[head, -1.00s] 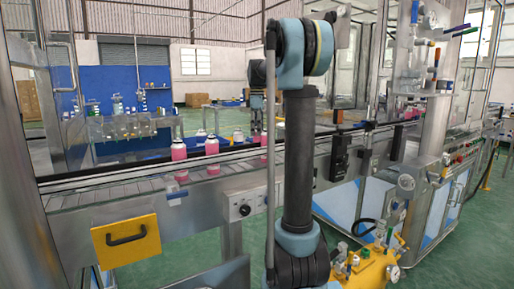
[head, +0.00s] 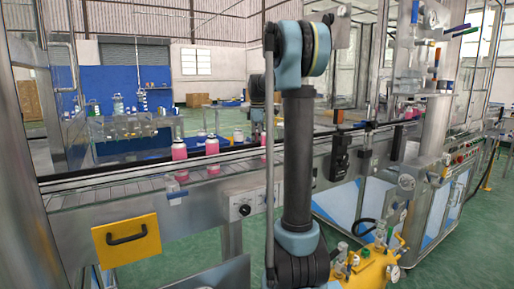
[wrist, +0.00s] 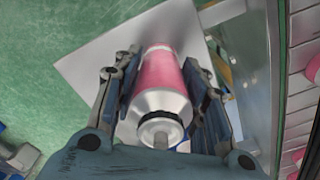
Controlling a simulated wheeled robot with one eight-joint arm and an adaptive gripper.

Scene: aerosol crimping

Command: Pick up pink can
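A pink can (wrist: 160,75) with a silver shoulder and a dark ring near its valve shows large in the wrist view. It lies between the two fingers of my gripper (wrist: 164,85), which press close along both sides of it. The can appears clear of the conveyor, with a pale plate and green floor behind it. Other pink cans stand upright on the conveyor in the head view, one at the left (head: 179,150) and one beside it (head: 212,146). My gripper is hidden behind my arm in the head view.
The conveyor rail (head: 110,179) runs across the head view and along the right edge of the wrist view. A yellow panel with a black handle (head: 126,240) is on its near side. A yellow vessel with fittings (head: 370,268) stands at lower right.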

